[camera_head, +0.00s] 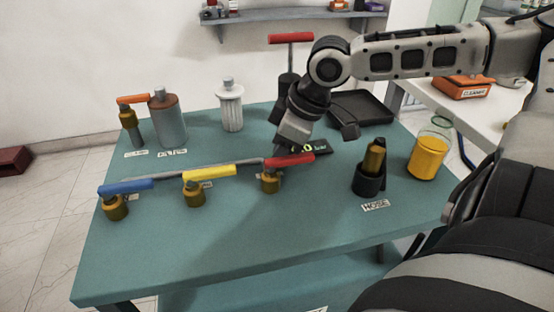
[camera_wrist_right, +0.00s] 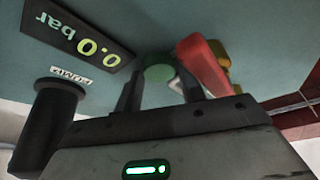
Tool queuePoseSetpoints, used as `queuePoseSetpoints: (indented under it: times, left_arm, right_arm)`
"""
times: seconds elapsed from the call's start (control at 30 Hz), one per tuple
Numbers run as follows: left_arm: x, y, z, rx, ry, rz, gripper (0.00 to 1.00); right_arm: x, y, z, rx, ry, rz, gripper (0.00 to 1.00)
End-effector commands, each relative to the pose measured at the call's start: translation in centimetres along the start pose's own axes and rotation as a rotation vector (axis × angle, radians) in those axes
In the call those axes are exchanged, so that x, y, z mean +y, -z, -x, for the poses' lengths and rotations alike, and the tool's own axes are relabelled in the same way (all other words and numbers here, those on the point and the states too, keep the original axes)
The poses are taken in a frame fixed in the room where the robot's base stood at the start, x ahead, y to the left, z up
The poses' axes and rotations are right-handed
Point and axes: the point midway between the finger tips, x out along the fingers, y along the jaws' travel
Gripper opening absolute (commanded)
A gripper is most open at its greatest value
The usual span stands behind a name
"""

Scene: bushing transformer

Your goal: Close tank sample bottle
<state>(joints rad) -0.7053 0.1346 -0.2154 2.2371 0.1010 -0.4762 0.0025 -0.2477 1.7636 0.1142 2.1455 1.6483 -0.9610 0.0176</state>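A valve with a red lever (camera_head: 289,160) on a brass body (camera_head: 270,183) stands mid-table. Valves with a yellow lever (camera_head: 208,172) and a blue lever (camera_head: 125,187) stand to its left. An orange-handled brass valve (camera_head: 127,115) stands beside a grey cylinder (camera_head: 168,120) at the back left. I cannot tell which is the sample bottle. My right gripper (camera_wrist_right: 158,85) appears open, its fingers apart, right by the red lever (camera_wrist_right: 205,68); contact is unclear. My left gripper is not in view.
A display reading 0.0 bar (camera_wrist_right: 80,32) lies beside the gripper, with a dark pump cylinder (camera_wrist_right: 50,125) near it. A black hose holder (camera_head: 368,182) and a yellow-filled jar (camera_head: 428,157) stand at the right. The table front (camera_head: 230,245) is clear.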

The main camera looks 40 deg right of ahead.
Motion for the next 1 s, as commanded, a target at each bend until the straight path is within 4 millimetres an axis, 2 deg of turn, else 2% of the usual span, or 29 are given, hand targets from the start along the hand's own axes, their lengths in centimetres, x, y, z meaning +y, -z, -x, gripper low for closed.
queuePoseSetpoints:
  times: [0.2,0.23,0.3,0.33,0.73,1.0]
  left_arm:
    - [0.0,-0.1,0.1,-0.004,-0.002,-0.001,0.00]
    - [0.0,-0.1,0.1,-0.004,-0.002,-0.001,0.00]
    - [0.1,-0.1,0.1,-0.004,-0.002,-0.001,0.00]
    - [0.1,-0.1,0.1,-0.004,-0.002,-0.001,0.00]
    - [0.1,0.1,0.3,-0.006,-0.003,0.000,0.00]
    - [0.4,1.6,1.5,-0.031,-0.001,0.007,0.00]
  right_arm:
    - [0.0,0.0,0.0,0.000,0.000,0.000,0.39]
    - [0.0,0.0,0.0,-0.001,0.000,0.000,0.34]
    - [0.0,0.0,0.0,-0.001,0.000,0.000,0.14]
    - [0.0,0.0,0.0,-0.001,0.000,0.000,0.12]
    - [0.0,0.1,0.4,-0.001,0.000,0.000,0.12]
    - [0.0,1.2,2.9,-0.002,0.000,0.000,0.12]
